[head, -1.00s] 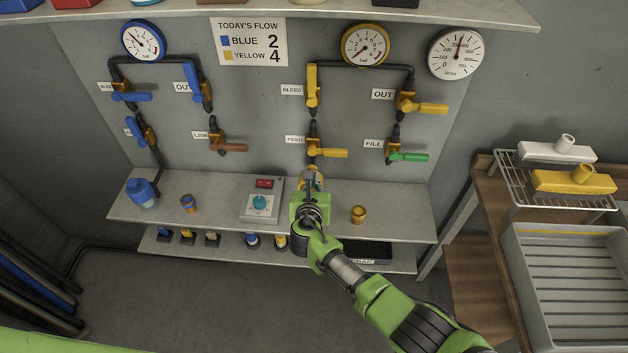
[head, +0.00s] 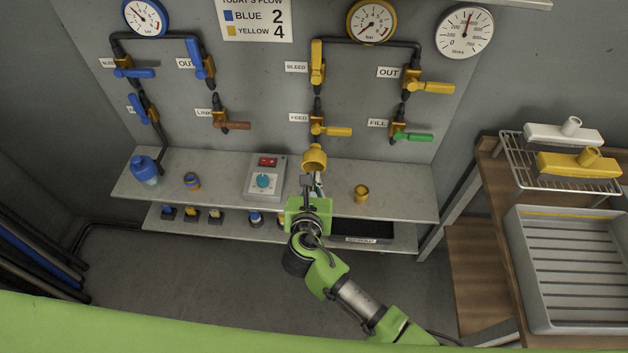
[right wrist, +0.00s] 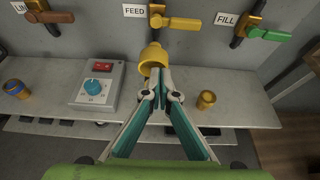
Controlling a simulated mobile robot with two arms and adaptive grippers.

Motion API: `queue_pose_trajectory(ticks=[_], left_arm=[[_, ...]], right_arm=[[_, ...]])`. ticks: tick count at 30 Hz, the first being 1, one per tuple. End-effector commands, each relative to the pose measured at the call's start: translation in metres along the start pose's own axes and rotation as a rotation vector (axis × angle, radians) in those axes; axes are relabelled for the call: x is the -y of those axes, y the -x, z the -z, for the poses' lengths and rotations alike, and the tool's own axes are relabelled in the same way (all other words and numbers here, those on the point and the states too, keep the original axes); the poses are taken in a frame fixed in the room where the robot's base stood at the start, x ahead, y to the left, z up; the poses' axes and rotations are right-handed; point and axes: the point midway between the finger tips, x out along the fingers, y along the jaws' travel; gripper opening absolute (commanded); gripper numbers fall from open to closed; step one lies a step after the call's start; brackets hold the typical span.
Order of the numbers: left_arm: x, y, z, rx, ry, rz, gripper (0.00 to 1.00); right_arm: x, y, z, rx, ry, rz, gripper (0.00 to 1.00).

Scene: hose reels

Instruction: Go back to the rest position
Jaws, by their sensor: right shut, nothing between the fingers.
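My right gripper (head: 315,187) is shut and empty in front of the upper shelf of the hose panel. In the right wrist view its fingertips (right wrist: 160,78) come together just below a yellow cup-shaped fitting (right wrist: 152,58). The fitting (head: 314,157) sits below the valve labelled FEED, whose yellow handle (head: 336,132) points right. I cannot tell whether the fingertips touch the fitting. My left gripper is not in view.
The upper shelf (head: 225,165) carries a blue bottle (head: 145,169), a small ringed fitting (head: 192,181), a control box (head: 264,178) and a brass fitting (head: 361,194). A grey tray (head: 515,270) and a wire rack (head: 518,165) stand at right. Open floor lies below the shelves.

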Motion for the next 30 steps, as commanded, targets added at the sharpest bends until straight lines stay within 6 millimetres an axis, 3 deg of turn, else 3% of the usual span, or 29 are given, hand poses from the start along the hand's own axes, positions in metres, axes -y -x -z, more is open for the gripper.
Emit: queue_pose_trajectory(ticks=[9, 11, 14, 17, 19, 23, 26, 30], left_arm=[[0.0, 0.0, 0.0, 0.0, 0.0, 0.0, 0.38], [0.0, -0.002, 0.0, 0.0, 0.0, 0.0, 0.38], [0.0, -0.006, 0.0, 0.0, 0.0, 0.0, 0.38], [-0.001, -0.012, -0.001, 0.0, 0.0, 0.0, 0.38], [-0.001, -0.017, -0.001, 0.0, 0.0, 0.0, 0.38], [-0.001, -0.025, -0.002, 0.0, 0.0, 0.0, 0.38], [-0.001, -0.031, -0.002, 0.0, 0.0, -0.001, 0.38], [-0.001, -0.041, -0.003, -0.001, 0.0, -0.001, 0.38]], right_arm=[[0.001, 0.007, 0.002, -0.003, -0.004, 0.001, 0.0], [0.004, 0.004, 0.011, -0.02, -0.021, 0.003, 0.0], [0.014, -0.003, 0.046, -0.084, -0.105, 0.011, 0.0], [0.033, -0.012, 0.108, -0.195, -0.267, 0.037, 0.0], [0.05, -0.014, 0.16, -0.285, -0.417, 0.076, 0.0], [0.084, -0.005, 0.256, -0.435, -0.715, 0.182, 0.0], [0.11, 0.012, 0.326, -0.53, -0.958, 0.299, 0.0], [0.149, 0.05, 0.42, -0.617, -1.315, 0.513, 0.0]])
